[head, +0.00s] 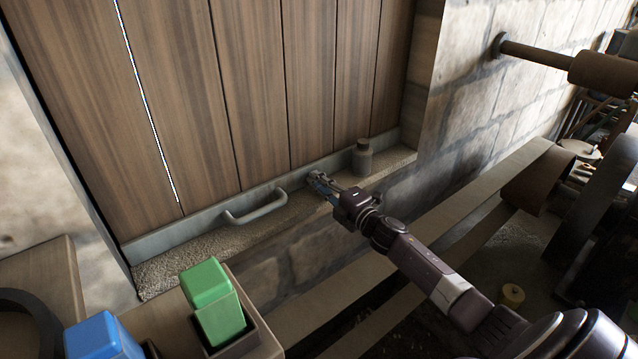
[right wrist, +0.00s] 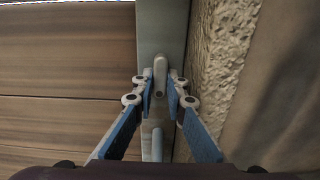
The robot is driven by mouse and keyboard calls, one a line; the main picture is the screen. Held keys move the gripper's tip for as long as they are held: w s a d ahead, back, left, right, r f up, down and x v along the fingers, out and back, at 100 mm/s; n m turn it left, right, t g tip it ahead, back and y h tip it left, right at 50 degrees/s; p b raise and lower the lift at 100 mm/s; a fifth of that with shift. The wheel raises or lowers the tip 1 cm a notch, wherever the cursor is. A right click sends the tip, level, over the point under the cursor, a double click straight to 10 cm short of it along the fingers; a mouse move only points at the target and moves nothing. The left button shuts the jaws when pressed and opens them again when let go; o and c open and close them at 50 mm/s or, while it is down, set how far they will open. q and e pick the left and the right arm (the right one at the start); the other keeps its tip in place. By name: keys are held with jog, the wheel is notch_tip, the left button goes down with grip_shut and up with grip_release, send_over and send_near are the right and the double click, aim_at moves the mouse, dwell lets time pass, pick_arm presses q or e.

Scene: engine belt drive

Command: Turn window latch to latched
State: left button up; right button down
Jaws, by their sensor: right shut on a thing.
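The window latch (head: 313,176) is a small grey piece on the grey bottom rail of the wood-planked window. In the right wrist view the latch (right wrist: 160,76) is a short, rounded lever lying roughly along the rail. My right gripper (head: 320,182) reaches it from the lower right. In the right wrist view the blue-padded fingers of the right gripper (right wrist: 160,92) are closed in on both sides of the lever's end. The fingers partly hide the latch in the head view. My left gripper is not in view.
A grey pull handle (head: 258,208) sticks out from the rail left of the latch. A small dark bottle (head: 363,158) stands on the rough sill (head: 180,268) to the right. Green (head: 213,300) and blue (head: 103,338) blocks are at the lower left.

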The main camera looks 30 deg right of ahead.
jog(key=shift+w+r, duration=0.1)
jog(key=shift+r, duration=0.2)
jog(key=c, duration=1.9)
grip_release()
jog(key=shift+c, duration=0.2)
jog(key=shift+f, duration=0.3)
jog(key=shift+s+a, duration=0.1)
jog(key=shift+s, duration=0.1)
jog(key=shift+s+f, duration=0.15)
jog(key=shift+s, duration=0.05)
jog(key=s, duration=0.6)
jog(key=shift+d, duration=0.35)
jog(key=shift+s+d+r, duration=0.1)
jog(key=shift+s+r, duration=0.25)
jog(key=shift+s, duration=0.35)
